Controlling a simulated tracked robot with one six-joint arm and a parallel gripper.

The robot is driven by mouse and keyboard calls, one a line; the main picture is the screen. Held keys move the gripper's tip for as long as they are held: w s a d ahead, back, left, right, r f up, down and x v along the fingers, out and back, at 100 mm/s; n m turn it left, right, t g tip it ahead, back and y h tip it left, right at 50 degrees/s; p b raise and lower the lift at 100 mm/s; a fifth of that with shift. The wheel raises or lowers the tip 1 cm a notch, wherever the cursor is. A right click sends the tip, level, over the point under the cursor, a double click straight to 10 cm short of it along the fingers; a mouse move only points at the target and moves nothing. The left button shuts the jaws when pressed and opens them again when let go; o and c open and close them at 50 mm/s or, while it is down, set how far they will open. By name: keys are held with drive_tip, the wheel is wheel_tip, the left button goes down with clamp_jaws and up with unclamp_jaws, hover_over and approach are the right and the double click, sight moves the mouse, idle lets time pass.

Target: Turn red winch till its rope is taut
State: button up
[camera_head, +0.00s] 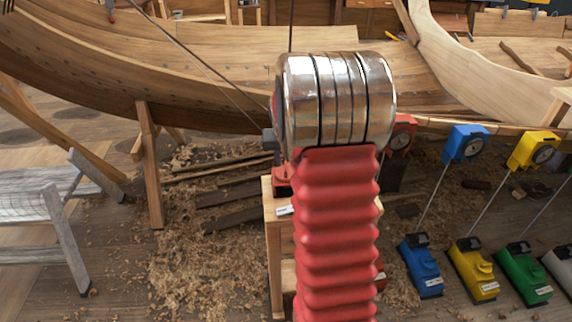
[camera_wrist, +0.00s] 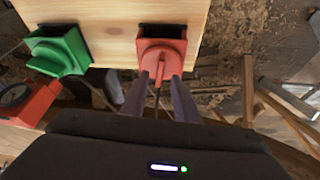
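The red winch (camera_wrist: 162,52) sits at the edge of a wooden bench top in the wrist view. Its rounded red part points toward my gripper (camera_wrist: 163,82). The two grey fingers are apart, one to each side of this red part, with a visible gap between them. I cannot tell whether they touch it. A thin dark line, possibly the rope, shows between the fingers. A red gauge with a round dial (camera_wrist: 36,104) is at the left; in the head view a red gauge (camera_head: 403,134) shows partly behind my arm. My arm hides my gripper there.
A green winch (camera_wrist: 62,50) sits beside the red one on the bench (camera_wrist: 110,40). Blue (camera_head: 466,144) and yellow (camera_head: 533,150) gauges hang on lines at the right, above coloured blocks on the floor. A wooden hull (camera_head: 200,75) spans the back. A trestle (camera_head: 50,210) stands left.

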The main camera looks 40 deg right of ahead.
drive_tip(key=v, duration=1)
idle(0.4)
drive_tip(key=s+a+r+n+y, duration=0.1)
drive_tip(key=s+a+n, duration=0.1)
drive_tip(key=s+a, duration=0.4)
drive_tip(key=s+a+r+n+t+y, duration=0.1)
drive_tip(key=s+a, duration=0.6)
drive_tip(key=a, duration=0.9)
drive_tip(key=s+a+r+n+t+y, duration=0.1)
drive_tip(key=s+a+r+n, duration=0.2)
drive_tip(key=a, duration=0.8)
drive_tip(key=s+n, duration=0.2)
drive_tip(key=s, duration=0.2)
drive_tip(key=shift+s, duration=0.25)
drive_tip(key=shift+a, duration=0.1)
